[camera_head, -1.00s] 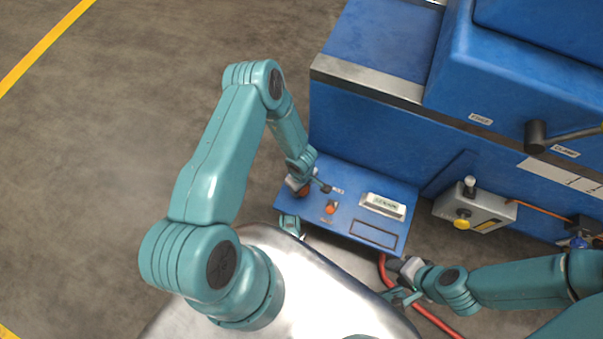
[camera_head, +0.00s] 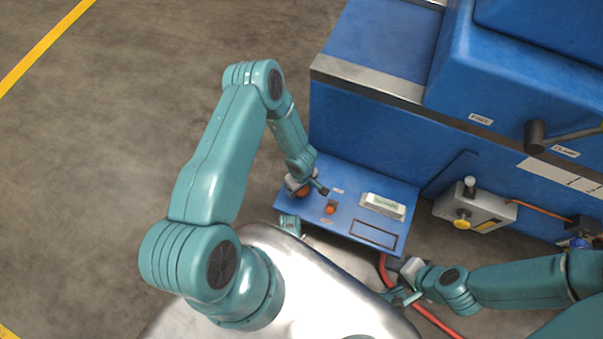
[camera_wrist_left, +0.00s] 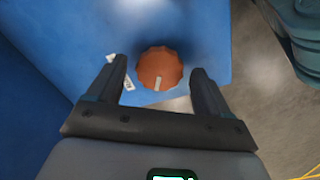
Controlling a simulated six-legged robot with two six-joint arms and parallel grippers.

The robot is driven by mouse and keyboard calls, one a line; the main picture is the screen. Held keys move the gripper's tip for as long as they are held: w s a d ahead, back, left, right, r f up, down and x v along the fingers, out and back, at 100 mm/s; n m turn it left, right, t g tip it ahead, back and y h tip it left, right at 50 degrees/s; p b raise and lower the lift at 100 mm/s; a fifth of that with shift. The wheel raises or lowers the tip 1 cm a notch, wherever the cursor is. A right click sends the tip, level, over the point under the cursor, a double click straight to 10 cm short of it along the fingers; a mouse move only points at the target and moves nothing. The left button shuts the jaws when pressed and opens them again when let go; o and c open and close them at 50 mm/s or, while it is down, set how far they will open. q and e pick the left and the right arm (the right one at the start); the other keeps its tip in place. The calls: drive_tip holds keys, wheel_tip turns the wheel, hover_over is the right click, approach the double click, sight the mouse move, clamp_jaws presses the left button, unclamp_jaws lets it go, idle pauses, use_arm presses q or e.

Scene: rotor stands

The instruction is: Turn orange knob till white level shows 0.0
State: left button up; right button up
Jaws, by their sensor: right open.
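The orange knob (camera_wrist_left: 160,66) is a ridged disc with a pale pointer mark towards the picture's bottom in the left wrist view. My left gripper (camera_wrist_left: 158,72) is open, with one finger on each side of the knob and visible gaps. In the head view the knob (camera_head: 303,193) is mostly hidden under my left wrist, at the left of the blue panel (camera_head: 350,180). The white level (camera_head: 383,206) is a raised white box at the panel's right; its reading is too small to make out. My right gripper (camera_head: 400,290) is open, low and right of the panel.
A smaller orange knob or button (camera_head: 330,210) sits beside the left gripper on the panel. A grey box with a yellow button (camera_head: 462,223) stands to the right. A red hose (camera_head: 435,320) runs near my right gripper. The blue machine (camera_head: 365,140) rises behind.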

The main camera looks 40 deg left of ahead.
use_arm(q)
wheel_tip(320, 180, up, 16)
drive_tip(key=p, duration=0.7)
drive_tip(key=shift+r, duration=0.15)
drive_tip(key=s+d+r+m+h, duration=0.4)
drive_tip(key=s+d+r+m, duration=0.3)
drive_tip(key=s+d+m, duration=0.45)
wheel_tip(320, 180, up, 22)
drive_tip(key=w+m+p, duration=0.1)
drive_tip(key=p, duration=2.2)
drive_tip(key=shift+w+d+r, duration=0.2)
drive_tip(key=shift+w, duration=0.1)
drive_tip(key=shift+s, duration=0.15)
